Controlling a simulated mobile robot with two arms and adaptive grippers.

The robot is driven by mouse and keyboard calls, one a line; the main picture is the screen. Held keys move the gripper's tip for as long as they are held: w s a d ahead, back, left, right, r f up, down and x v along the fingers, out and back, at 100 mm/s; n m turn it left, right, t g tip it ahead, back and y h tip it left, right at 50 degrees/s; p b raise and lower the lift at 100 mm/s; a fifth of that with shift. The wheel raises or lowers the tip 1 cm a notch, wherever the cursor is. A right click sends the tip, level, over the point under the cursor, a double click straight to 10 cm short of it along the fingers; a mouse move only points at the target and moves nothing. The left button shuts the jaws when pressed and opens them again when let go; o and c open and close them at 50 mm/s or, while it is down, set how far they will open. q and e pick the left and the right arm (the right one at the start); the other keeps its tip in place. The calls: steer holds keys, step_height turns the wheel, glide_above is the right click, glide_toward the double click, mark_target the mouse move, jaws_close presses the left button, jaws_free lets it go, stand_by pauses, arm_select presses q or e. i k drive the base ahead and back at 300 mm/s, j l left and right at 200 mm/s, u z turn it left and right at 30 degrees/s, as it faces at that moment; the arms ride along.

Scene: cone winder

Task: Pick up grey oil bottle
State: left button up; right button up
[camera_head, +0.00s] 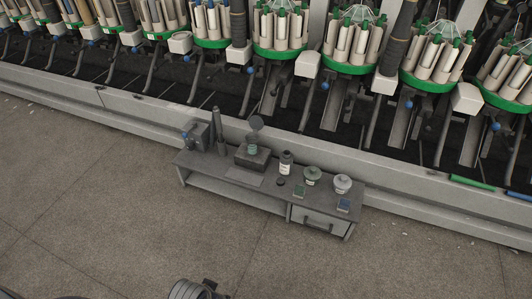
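A dark grey bottle-like object with a tall thin top (219,136) stands upright at the left of the low grey bench; it may be the grey oil bottle, but its small size keeps me from being sure. A white bottle with a dark cap (285,163) stands near the bench's middle. A ribbed grey part of my arm with a dark end piece (210,289) shows at the bottom edge, left of centre, far from the bench. It seems to be my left arm; its fingers cannot be made out. My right gripper is out of view.
The low grey bench (240,196) holds a grey box with a blue knob (197,135), a dark block device (252,157), a greenish jar (312,176) and a whitish jar (342,184). The winding machine's grey rail (120,108) runs behind it. The floor in front is clear.

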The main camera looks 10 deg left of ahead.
mark_target(287, 158)
steer(key=i+l+u, duration=0.2)
steer(key=i+l, duration=0.15)
steer(key=i+l+u, duration=0.4)
steer(key=i+l, duration=0.2)
steer(key=l, duration=0.3)
